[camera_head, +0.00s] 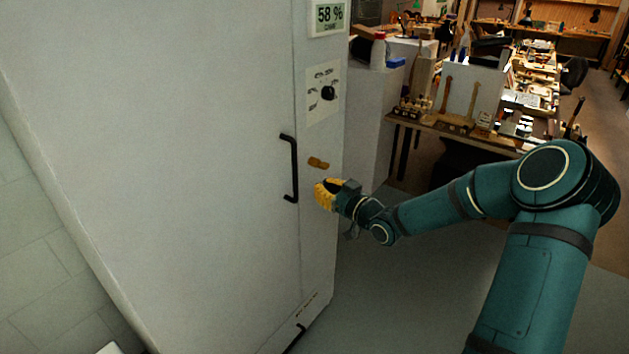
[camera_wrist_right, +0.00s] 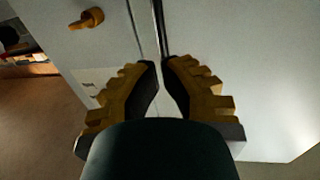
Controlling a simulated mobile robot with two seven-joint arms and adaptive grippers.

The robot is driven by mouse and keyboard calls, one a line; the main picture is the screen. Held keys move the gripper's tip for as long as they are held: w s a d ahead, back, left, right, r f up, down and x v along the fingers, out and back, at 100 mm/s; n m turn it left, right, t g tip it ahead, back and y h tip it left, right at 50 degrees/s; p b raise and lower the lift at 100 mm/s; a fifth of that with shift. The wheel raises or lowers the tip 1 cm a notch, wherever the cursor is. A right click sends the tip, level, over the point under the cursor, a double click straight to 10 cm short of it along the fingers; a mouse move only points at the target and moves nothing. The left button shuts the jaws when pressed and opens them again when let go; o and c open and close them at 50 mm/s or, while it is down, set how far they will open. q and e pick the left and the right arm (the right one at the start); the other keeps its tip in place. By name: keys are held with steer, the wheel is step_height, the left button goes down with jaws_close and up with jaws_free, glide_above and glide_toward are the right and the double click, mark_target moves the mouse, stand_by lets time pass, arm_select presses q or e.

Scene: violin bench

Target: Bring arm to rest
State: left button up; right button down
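My right gripper (camera_head: 326,194) has yellow fingers and hangs in front of the tall light-grey cabinet (camera_head: 200,150), low and right of its black door handle (camera_head: 292,168). The handle shows clear to the left of the fingers in the head view. In the right wrist view the fingertips (camera_wrist_right: 159,63) stand close together with a narrow gap and nothing seen held in it. A dark upright strip lies beyond that gap; I cannot tell if it is handle or door seam. My right arm reaches in from the right, elbow bent. My left gripper is not in view.
A small brass-coloured latch (camera_head: 318,163) sits on the cabinet just above the right gripper. A cluttered workbench (camera_head: 470,131) stands behind the right arm. Grey floor is open below the arm.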

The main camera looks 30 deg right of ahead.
steer(key=s, duration=0.4)
steer(key=s+a+f+m+g, duration=0.2)
steer(key=a+f+m+g, duration=0.3)
steer(key=a+f, duration=1.05)
steer(key=s+a+f+g, duration=0.5)
steer(key=s+f, duration=0.1)
steer(key=s, duration=0.3)
steer(key=s+a+f+g, duration=0.5)
steer(key=s+a+f, duration=0.1)
steer(key=s, duration=0.3)
steer(key=shift+s+a+f+h, duration=0.2)
steer(key=shift+s+f+h, duration=0.1)
steer(key=shift+f, duration=0.4)
